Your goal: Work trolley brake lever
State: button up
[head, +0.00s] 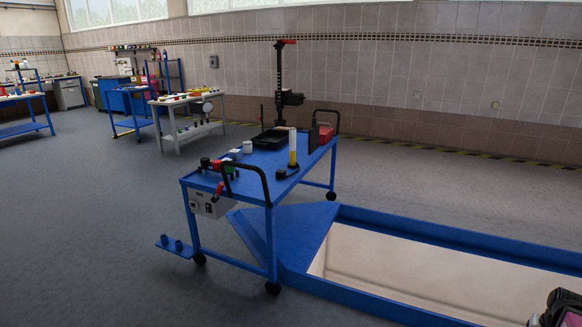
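The blue work trolley (225,178) stands on its black casters near the middle of the head view. A small red lever-like part (219,188) shows at its near left end, beside the black push handle (262,178) and above a pale control box (209,204). I cannot tell for sure that this red part is the brake lever, nor its exact setting. A dark part with a pink face (565,308), probably of my arm, is cut off at the lower right corner, well apart from the trolley. My gripper's fingers cannot be made out.
The trolley carries a yellow-white cylinder (293,148), a black tray and a red box (326,135). A blue-edged pit (430,270) lies to its right. A low blue pedal-like plate (176,246) sticks out at left. Grey floor (90,220) on the left is free.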

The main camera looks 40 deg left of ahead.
aim_at(221, 186)
jog(key=u, duration=1.95)
jog(key=i+j+u, duration=0.1)
jog(key=i+j, duration=0.5)
jog(key=j, duration=0.15)
jog(key=i+j, duration=0.6)
jog(key=k+j+u, duration=0.05)
jog(key=j, duration=0.1)
